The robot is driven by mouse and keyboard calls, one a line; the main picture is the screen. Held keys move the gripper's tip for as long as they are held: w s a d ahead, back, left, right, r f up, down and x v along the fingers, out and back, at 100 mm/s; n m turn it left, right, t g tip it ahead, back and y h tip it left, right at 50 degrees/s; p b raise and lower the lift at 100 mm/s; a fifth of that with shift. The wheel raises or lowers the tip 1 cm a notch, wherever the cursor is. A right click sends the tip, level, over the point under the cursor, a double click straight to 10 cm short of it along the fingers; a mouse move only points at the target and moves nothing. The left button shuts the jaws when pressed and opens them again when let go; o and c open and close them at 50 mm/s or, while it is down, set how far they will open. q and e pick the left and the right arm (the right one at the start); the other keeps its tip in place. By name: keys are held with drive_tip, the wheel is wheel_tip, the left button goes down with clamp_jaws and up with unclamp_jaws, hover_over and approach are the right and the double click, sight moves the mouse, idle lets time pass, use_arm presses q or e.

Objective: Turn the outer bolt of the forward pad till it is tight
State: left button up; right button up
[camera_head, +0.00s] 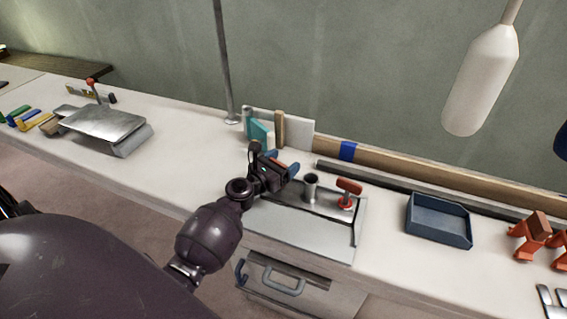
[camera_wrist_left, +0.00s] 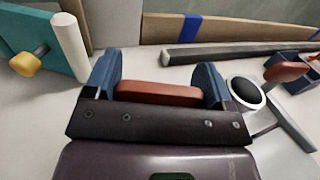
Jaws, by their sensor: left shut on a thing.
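A flat grey metal pad (camera_head: 325,208) lies on the white bench in the head view. It carries an upright hollow metal post (camera_head: 311,187) and a red T-handled bolt (camera_head: 347,193) at its right. In the wrist view that bolt (camera_wrist_left: 286,72) and the dark-mouthed post (camera_wrist_left: 248,93) show at the right. My left gripper (camera_head: 281,165) is at the pad's left end. Its blue fingers (camera_wrist_left: 157,84) are shut on a second red bolt handle (camera_wrist_left: 157,94), lying crosswise between them. The shank below this handle is hidden. My right gripper is not in view.
A teal block (camera_head: 258,134), a wooden block (camera_head: 279,129) and a white panel (camera_head: 299,131) stand behind my gripper. A dark bar (camera_head: 400,188) lies behind the pad. A blue-grey tray (camera_head: 438,222) stands right. A white fender (camera_head: 480,85) hangs above the bench.

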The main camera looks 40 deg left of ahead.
use_arm(q)
drive_tip(key=shift+w+r+m+h, duration=0.1)
drive_tip(key=shift+r+m+h, duration=0.05)
drive_tip(key=shift+m+h, duration=0.55)
drive_tip(key=m+g+h+b, duration=0.1)
drive_tip(key=h, duration=0.2)
drive_tip(key=shift+d+m, duration=0.15)
drive_tip(key=shift+m, duration=0.15)
drive_tip(key=shift+d+r+m+g+h+b, duration=0.15)
drive_tip(key=shift+m+g+h+b, duration=0.4)
drive_tip(key=shift+h, duration=0.55)
drive_tip(key=shift+d+r+m+g+h, duration=0.1)
drive_tip(key=shift+m+g+h, duration=0.4)
drive_tip(key=shift+m+h, duration=0.25)
drive_tip(key=shift+d+r+m+g+h, duration=0.1)
drive_tip(key=shift+m+g+h, duration=0.45)
drive_tip(key=shift+h, duration=0.3)
drive_tip(key=o, duration=0.9)
drive_tip(key=shift+s, duration=0.2)
drive_tip(key=shift+f, duration=0.25)
drive_tip(key=shift+s, duration=0.1)
